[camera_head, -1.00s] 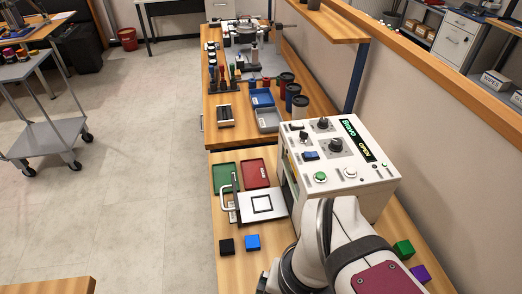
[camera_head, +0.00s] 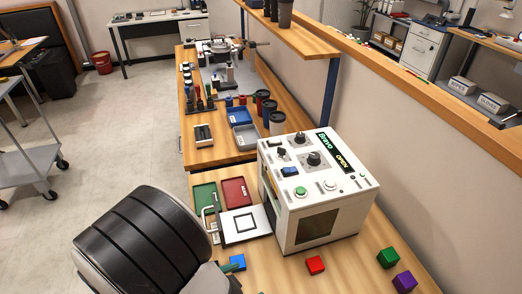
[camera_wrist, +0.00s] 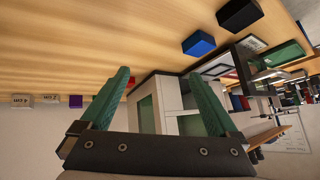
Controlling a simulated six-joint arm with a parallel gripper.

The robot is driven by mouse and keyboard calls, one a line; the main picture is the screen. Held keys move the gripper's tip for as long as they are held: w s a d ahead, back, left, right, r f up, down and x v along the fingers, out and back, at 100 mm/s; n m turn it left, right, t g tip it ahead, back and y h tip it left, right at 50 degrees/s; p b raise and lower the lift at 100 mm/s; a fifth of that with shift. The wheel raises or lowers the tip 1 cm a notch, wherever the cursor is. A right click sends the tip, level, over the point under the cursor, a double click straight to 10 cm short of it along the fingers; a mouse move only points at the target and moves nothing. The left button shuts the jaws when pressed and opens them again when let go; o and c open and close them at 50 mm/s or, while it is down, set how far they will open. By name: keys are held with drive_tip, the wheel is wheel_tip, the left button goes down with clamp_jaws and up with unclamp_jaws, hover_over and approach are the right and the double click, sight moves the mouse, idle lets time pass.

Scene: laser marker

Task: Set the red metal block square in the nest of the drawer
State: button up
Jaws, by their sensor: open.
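The red metal block (camera_head: 315,265) sits on the wooden bench in front of the white laser marker. In the wrist view, a small red patch (camera_wrist: 131,82) shows beside the left finger, mostly hidden. The drawer (camera_head: 261,217) is out at the marker's left side, a white plate with a black square outline, the nest (camera_head: 241,223), which looks empty. My gripper (camera_wrist: 165,90) shows in the wrist view with two green fingers spread apart and nothing between them.
The white laser marker (camera_head: 325,205) stands right of the drawer. Green (camera_head: 388,257) and purple (camera_head: 404,282) blocks lie to the right. A blue block (camera_head: 237,262) is partly behind my arm; a black block (camera_wrist: 238,12) shows in the wrist view. Green (camera_head: 205,196) and red (camera_head: 235,191) trays lie behind the drawer.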

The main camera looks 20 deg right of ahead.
sight(311, 266)
drive_tip(key=s+d+h, duration=0.1)
drive_tip(key=d, duration=0.1)
drive_tip(key=s+d+h, duration=0.1)
drive_tip(key=h, duration=0.1)
drive_tip(key=s+d+r+h, duration=0.1)
drive_tip(key=s+d, duration=0.1)
drive_tip(key=shift+d+g+h, duration=0.3)
drive_tip(key=shift+d, duration=0.05)
drive_tip(key=x, duration=1.4)
drive_tip(key=shift+w+d+f, duration=0.1)
drive_tip(key=shift+w+d, duration=0.15)
clamp_jaws()
